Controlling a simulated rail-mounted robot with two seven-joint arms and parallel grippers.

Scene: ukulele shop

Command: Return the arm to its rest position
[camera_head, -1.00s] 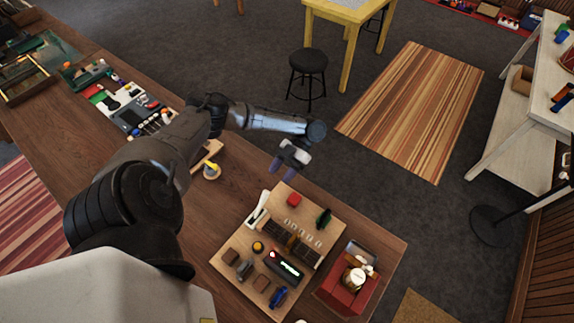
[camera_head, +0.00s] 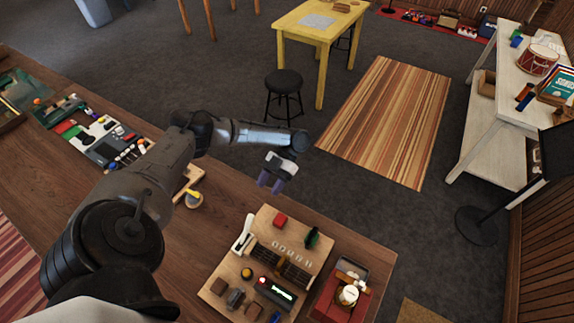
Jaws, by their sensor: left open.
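My left arm reaches in from the left over the wooden workbench (camera_head: 215,220). My left gripper (camera_head: 270,186) hangs at its end, beyond the wooden board with small parts, fingers pointing down. It is open, with nothing between its fingers. My right gripper is not in the view.
The wooden board (camera_head: 228,268) carries a red block, a tuner with a lit display and other small items. A red box (camera_head: 325,304) with a jar stands beside it. A tool mat (camera_head: 90,150) lies at left. A black stool (camera_head: 283,84) and yellow table (camera_head: 303,36) stand beyond.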

